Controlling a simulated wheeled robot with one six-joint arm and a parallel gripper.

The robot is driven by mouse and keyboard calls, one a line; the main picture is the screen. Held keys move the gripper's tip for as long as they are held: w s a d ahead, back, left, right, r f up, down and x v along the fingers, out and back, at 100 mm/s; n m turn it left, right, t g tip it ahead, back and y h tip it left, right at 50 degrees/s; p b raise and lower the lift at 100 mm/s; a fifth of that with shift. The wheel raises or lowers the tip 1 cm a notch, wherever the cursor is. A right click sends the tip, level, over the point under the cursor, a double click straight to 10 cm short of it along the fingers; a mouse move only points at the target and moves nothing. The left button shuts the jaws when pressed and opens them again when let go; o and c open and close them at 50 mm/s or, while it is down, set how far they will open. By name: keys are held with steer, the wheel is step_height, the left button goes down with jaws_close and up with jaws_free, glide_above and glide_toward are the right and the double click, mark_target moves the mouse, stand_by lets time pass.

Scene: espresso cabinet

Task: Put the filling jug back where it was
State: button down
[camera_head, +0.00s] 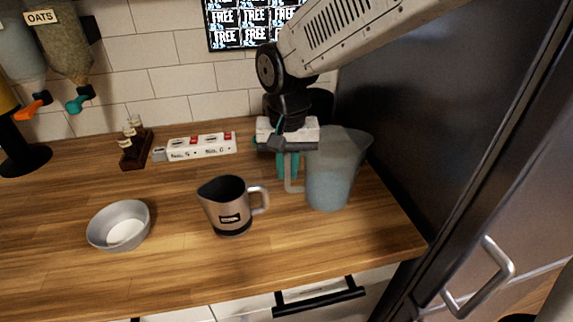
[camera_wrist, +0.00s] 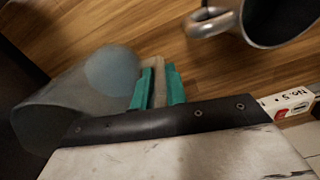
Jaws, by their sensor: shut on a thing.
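The filling jug (camera_head: 333,172) is a translucent grey-blue jug with bluish contents, upright at the right end of the wooden counter, close to the dark fridge. My gripper (camera_head: 287,166) comes down from above on the jug's left side, its teal fingers shut on the jug's handle. In the wrist view the teal fingers (camera_wrist: 158,88) close around the pale handle, with the jug (camera_wrist: 85,95) to their left. I cannot tell whether the jug's base touches the counter.
A steel milk pitcher (camera_head: 228,207) stands just left of the jug. A metal bowl (camera_head: 119,226) is further left. A power strip (camera_head: 200,146) and a small brown rack (camera_head: 135,147) lie at the back. The dark fridge (camera_head: 450,110) bounds the right; the front counter is clear.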

steer(key=c, duration=1.4)
jaws_free()
step_height(320, 180, up, 12)
steer(key=shift+r, duration=0.1)
